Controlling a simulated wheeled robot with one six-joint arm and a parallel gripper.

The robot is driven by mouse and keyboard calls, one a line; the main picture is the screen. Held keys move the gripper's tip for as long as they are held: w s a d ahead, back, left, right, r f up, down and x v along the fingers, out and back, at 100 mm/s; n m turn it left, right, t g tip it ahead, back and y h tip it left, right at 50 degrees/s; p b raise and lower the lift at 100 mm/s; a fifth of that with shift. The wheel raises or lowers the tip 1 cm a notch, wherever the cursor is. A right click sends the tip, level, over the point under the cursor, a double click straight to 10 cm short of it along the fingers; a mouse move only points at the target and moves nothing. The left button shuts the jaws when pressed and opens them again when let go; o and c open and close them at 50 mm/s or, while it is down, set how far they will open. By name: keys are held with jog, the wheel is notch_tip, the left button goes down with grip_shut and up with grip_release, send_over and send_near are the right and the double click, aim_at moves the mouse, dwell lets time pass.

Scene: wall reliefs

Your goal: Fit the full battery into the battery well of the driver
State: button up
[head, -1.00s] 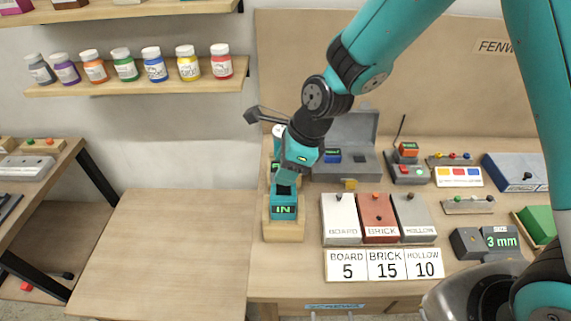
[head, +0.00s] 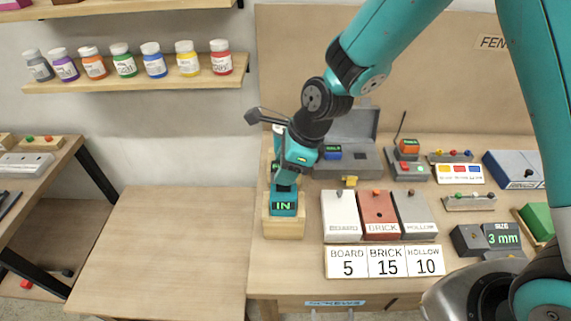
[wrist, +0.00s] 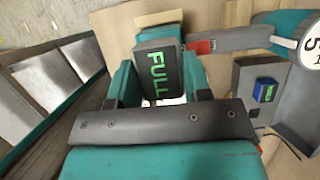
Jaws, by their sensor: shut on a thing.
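My gripper (wrist: 158,85) is shut on the full battery (wrist: 153,72), a dark block with green letters FULL in the wrist view. In the head view my gripper (head: 287,178) points down over the driver (head: 284,205), a teal body marked IN on a wooden stand. The gripper hides most of the battery and the top of the driver there, so I cannot tell how far the battery sits in the well.
White, red and grey boxes (head: 380,215) stand right of the stand, with number cards (head: 383,262) in front. Behind is a grey charger-like case (head: 350,160) with a blue block (head: 333,152). A lower bare wooden surface (head: 160,255) lies left.

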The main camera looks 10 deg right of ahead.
jog(key=shift+f+b, duration=0.95)
jog(key=shift+f, duration=0.7)
jog(key=o, duration=1.1)
jog(key=b+v, duration=0.2)
jog(key=v, duration=1.5)
jog(key=shift+r, duration=0.25)
